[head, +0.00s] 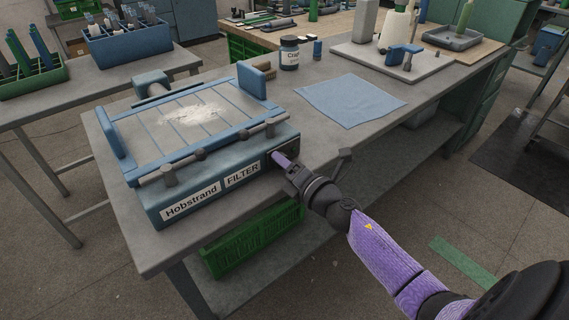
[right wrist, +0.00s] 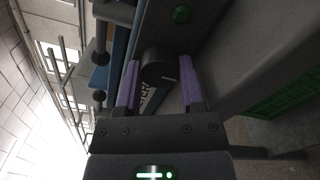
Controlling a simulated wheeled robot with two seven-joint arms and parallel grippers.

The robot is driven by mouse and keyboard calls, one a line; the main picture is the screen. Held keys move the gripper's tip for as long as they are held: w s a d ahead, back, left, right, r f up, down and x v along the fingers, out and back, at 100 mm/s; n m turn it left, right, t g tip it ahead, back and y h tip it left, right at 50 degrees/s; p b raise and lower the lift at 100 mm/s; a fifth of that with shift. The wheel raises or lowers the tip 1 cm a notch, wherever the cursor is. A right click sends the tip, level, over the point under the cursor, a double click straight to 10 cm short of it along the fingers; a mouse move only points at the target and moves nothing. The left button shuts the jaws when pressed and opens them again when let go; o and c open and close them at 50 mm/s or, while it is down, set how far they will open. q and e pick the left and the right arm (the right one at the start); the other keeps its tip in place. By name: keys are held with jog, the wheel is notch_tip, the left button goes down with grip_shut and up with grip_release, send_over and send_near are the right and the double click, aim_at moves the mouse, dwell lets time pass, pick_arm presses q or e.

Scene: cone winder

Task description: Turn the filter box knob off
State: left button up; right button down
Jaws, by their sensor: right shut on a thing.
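The blue filter box (head: 240,193), labelled "Hobstrand" and "FILTER", sits on the grey bench with pale powder (head: 193,115) on its slatted top. My right gripper (head: 280,158) reaches its right end, by the "FILTER" label. In the right wrist view, the gripper's purple fingers (right wrist: 158,84) are shut on a round black knob (right wrist: 156,65), one on each side. A short white mark on the knob's face lies nearly level in that view. A green lamp or button (right wrist: 181,14) is on the panel beyond it. In the head view the fingers mostly hide the knob. My left gripper is out of view.
A blue cloth (head: 352,100) lies flat on the bench. Behind the box stand a dark labelled jar (head: 289,55) and a small blue item (head: 317,49). A green crate (head: 253,240) sits below the bench. The bench top between cloth and box is clear.

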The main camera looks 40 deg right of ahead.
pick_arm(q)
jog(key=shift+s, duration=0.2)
pick_arm(e)
jog(key=shift+f, duration=0.1)
jog(key=shift+c, duration=1)
grip_release()
jog(key=shift+s, duration=0.1)
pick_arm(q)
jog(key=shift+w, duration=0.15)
